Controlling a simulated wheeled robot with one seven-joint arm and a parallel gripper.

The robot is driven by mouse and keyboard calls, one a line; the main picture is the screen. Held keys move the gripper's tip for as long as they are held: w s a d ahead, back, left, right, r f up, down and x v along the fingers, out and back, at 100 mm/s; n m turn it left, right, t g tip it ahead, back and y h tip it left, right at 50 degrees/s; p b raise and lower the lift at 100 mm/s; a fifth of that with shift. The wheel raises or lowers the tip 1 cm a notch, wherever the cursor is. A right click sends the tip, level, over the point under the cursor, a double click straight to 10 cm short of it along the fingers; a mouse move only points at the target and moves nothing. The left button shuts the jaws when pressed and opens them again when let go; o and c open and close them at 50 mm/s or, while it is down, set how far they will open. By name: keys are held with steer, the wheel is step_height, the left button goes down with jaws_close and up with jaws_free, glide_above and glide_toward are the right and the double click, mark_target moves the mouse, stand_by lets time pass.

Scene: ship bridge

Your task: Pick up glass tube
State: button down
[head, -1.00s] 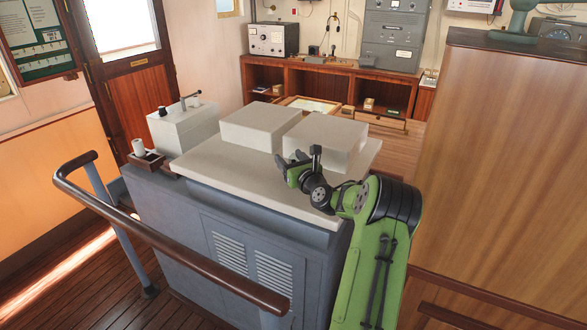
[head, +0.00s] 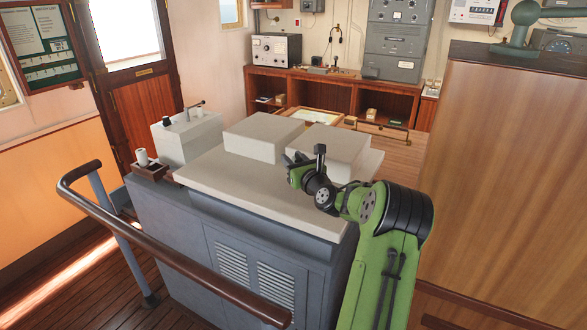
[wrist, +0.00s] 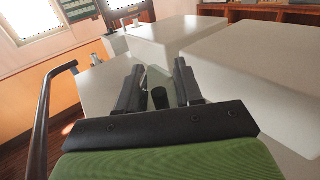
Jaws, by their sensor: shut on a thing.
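My gripper (head: 293,164) is over the pale top of the grey console (head: 215,181), in front of the right raised block (head: 328,147). In the wrist view, my gripper (wrist: 158,78) has its two dark fingers on either side of a small dark greenish cylinder (wrist: 159,98), which I take to be the glass tube. The fingers are shut on it, though the contact is not clearly visible. Only a short part of the cylinder shows, and its lower part is hidden behind the gripper body. In the head view I cannot make out the tube.
A second raised block (head: 262,136) stands on the console's left half. A white box with a lever (head: 187,137) and a white cup (head: 142,156) are at its left end. A brown handrail (head: 190,268) runs along the front. A tall wooden cabinet (head: 505,180) stands close on the right.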

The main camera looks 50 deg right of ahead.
steer(key=b+v, duration=0.3)
steer(key=v, duration=1.4)
steer(key=shift+s, duration=0.25)
steer(key=shift+f, duration=0.25)
